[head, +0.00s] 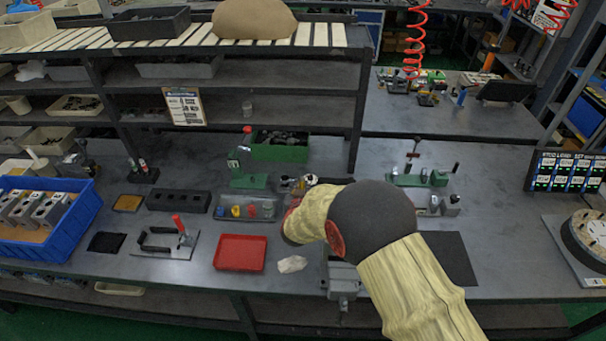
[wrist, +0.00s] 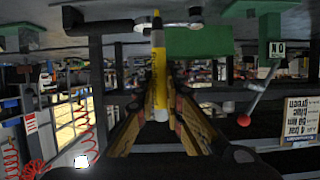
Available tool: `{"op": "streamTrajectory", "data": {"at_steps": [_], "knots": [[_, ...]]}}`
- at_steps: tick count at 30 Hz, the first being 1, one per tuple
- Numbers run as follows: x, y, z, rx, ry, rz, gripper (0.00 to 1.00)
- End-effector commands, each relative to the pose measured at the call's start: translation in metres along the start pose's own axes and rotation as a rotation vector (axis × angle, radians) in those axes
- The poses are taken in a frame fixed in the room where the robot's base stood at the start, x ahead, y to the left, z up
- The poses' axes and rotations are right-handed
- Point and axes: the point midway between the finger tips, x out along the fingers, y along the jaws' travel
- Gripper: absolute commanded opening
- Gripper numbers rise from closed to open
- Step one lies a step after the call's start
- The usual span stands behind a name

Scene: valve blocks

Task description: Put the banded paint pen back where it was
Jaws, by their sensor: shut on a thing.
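The banded paint pen (wrist: 157,62) is in the wrist view, a slim pale barrel with yellow parts and a narrow yellow tip. My gripper (wrist: 160,108) is shut on the pen, with one finger on each side of its lower part. The pen points up in that picture, its tip near the top edge. In the head view my arm covers the gripper and I cannot make out the pen. A black block with round holes (head: 178,201) lies on the bench left of my arm; I cannot tell whether it is the pen's place.
A grey tray of small coloured parts (head: 245,208), a red tray (head: 240,253) and a toggle clamp (head: 168,241) lie left of my arm. A blue crate (head: 78,229) stands farther left. A green fixture (head: 420,179) stands behind my arm. A dark mat (head: 450,257) lies right.

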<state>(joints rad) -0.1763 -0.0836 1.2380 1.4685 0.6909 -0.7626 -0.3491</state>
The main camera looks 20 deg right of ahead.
Motion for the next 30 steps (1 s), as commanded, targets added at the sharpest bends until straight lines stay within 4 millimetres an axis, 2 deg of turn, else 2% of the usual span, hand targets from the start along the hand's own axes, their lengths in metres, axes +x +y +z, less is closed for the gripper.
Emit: {"op": "streamTrajectory", "data": {"at_steps": [8,24,30], "knots": [[0.003,0.000,0.008,0.008,-0.001,-0.003,0.00],[0.022,0.000,0.056,0.008,0.000,-0.004,0.00],[0.025,0.000,0.065,0.007,-0.001,-0.004,0.00]]}}
